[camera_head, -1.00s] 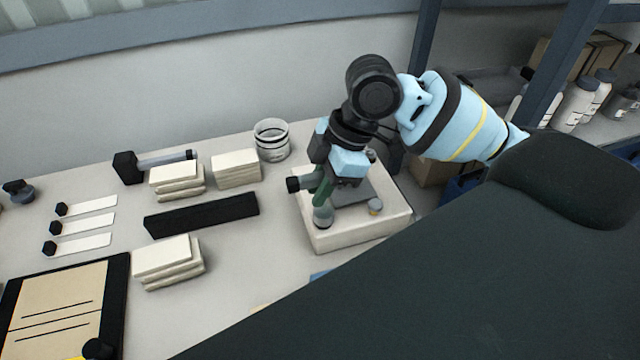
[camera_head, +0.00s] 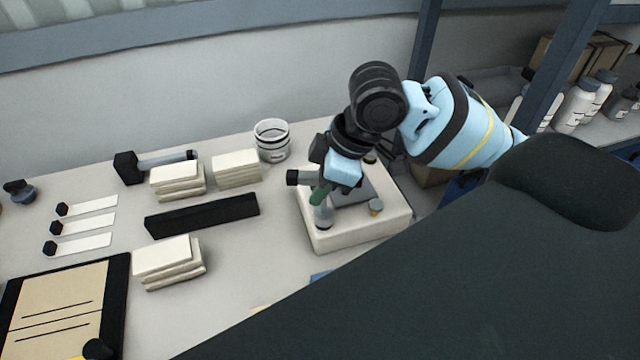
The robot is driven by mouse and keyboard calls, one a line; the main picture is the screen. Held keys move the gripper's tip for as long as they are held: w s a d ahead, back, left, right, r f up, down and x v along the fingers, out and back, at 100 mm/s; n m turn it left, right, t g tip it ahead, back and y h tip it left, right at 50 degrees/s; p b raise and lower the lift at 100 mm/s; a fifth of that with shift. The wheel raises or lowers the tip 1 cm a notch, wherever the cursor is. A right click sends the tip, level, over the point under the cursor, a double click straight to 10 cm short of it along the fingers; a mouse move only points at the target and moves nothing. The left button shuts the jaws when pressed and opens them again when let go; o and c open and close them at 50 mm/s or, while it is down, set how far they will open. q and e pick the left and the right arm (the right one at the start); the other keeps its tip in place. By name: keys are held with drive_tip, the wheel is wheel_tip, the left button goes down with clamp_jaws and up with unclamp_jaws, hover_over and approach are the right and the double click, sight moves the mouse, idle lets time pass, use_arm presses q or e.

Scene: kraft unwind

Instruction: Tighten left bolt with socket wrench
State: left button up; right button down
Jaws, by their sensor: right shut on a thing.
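The socket stands at the left front part of the pale block (camera_head: 360,238), seemingly upright. The left bolt is hidden under or behind the socket, so I cannot tell how well it is seated. My left gripper is not in view.
A white cup with dark bands (camera_head: 272,141) stands behind the block. Left of it are a black bar (camera_head: 202,215), stacks of pale pads (camera_head: 168,258), a hammer-like tool (camera_head: 150,163) and a clipboard-like board (camera_head: 62,305). A blue-grey shelf post (camera_head: 560,75) rises at right.

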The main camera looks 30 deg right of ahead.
drive_tip(key=shift+m, duration=0.3)
drive_tip(key=shift+m+t+h, duration=0.3)
drive_tip(key=shift+m+t, duration=0.2)
drive_tip(key=shift+m, duration=0.7)
drive_tip(key=shift+w+d+m+t+h, duration=0.1)
drive_tip(key=shift+m+t+h, duration=0.25)
drive_tip(key=shift+m, duration=0.75)
drive_tip(key=shift+f, duration=0.1)
drive_tip(key=shift+m+h, duration=0.25)
drive_tip(key=shift+m, duration=0.55)
